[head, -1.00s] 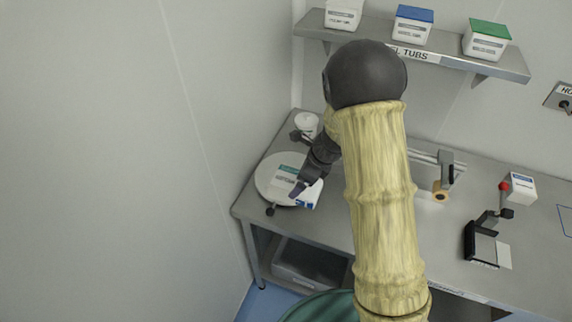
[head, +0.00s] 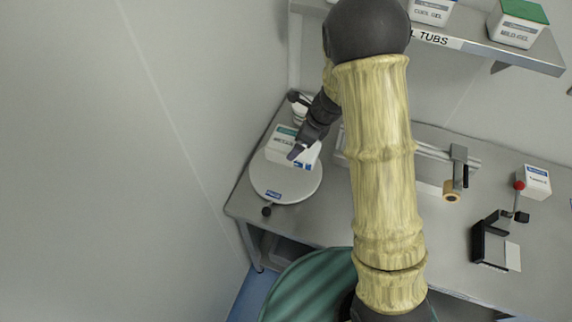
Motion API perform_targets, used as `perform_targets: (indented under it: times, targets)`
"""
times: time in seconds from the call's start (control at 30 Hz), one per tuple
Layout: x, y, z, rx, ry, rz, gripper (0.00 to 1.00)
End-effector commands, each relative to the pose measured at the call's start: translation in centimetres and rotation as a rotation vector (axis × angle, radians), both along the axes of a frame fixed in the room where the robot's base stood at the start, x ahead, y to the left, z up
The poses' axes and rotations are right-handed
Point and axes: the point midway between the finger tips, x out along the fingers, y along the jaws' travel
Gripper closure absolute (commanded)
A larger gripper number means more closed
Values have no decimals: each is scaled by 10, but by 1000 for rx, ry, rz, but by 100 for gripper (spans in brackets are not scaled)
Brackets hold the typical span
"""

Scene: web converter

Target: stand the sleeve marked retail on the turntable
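The turntable (head: 285,186) is a round pale disc with a small blue label, at the left end of the bench. A white box-like sleeve (head: 281,147) with a green band and dark print shows over its back part. The print is too small to read surely. My gripper (head: 297,152) reaches in from the upper right, its purple-grey fingertips over the sleeve, and appears shut on it. The sleeve looks raised above the disc or at its back edge; I cannot tell if they touch. Part of the sleeve is hidden by the gripper.
A white container (head: 300,100) stands behind the turntable, partly hidden. A dispenser with a tan roll (head: 452,190), a black device with a red knob (head: 493,240) and a white carton (head: 535,181) stand to the right. Tubs (head: 518,24) line the shelf above. A wall is close on the left.

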Motion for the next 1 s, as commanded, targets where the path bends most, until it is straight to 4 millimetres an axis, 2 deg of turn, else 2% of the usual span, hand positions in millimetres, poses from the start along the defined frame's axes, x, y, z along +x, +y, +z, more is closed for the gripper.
perform_targets:
  times: [0.37,0.47,0.7,0.8,1.0]
  targets:
    - [0,1,-1,1,0,0,28]
    - [0,1,-12,1,3,1,28]
    - [1,-5,-54,0,3,-12,28]
    - [2,-5,-61,1,1,-10,28]
    - [1,-3,-62,2,-1,-6,28]
